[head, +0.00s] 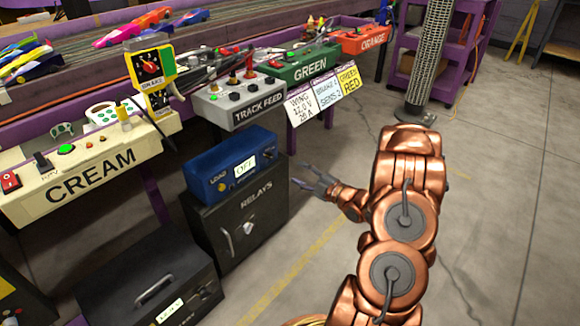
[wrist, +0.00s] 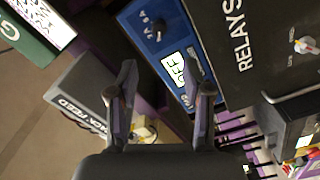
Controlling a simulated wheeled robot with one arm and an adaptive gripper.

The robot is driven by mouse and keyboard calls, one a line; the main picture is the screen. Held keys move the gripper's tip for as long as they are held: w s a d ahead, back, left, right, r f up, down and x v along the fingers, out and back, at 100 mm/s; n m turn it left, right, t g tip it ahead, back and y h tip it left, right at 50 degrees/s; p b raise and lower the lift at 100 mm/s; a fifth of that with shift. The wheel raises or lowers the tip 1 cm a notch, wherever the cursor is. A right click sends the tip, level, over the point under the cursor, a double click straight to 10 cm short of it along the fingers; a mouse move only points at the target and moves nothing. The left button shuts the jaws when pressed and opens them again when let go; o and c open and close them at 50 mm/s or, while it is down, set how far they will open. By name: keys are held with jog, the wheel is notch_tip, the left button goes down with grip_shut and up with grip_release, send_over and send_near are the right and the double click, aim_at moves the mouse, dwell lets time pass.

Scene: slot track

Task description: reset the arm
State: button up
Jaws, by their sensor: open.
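My copper-coloured arm (head: 405,205) reaches from the lower right of the head view and bends to the left at its far end. My gripper (head: 304,176) points left, just right of the black RELAYS box and the blue load box, apart from both. In the wrist view my gripper's fingers (wrist: 166,80) stand wide apart with nothing between them. The gripper is open and empty.
The blue load box (head: 232,165) reads OFF and sits on the black RELAYS box (head: 245,222). The CREAM (head: 90,170), TRACK FEED (head: 240,98) and GREEN (head: 310,64) panels line the purple-framed track table. Grey floor (head: 500,200) is clear right of my arm.

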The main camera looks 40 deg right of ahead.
jog(key=shift+r, duration=0.1)
jog(key=w+d+r+m+g+h+p, duration=0.1)
jog(key=w+r+m+g+h+p, duration=0.15)
jog(key=r+p, duration=0.45)
jog(key=w+r+m+g+h+p, duration=0.1)
jog(key=r+g+h+p, duration=0.2)
jog(key=r+p, duration=0.4)
jog(key=s+a+r+m+g+h+p, duration=0.1)
jog(key=s+a+r+m+g+p, duration=0.15)
jog(key=r+p, duration=0.45)
jog(key=s+a+r+m+g+h+p, duration=0.2)
jog(key=s+r, duration=0.2)
jog(key=r, duration=0.7)
jog(key=s+a+r+m+g+y+p, duration=0.2)
jog(key=s+a+r+p, duration=0.7)
jog(key=s, duration=0.7)
jog(key=s+a+r+m+g+y+p, duration=0.2)
jog(key=s+a+r+m+g+p, duration=0.2)
jog(key=s+a+r, duration=1)
jog(key=s+a+g+p, duration=0.3)
jog(key=a+p, duration=0.1)
jog(key=p, duration=0.1)
jog(key=shift+a+r+m+p, duration=0.25)
jog(key=shift+r+m+p, duration=0.05)
jog(key=shift+m+p, duration=0.1)
jog(key=shift+y, duration=0.25)
jog(key=shift+c, duration=0.4)
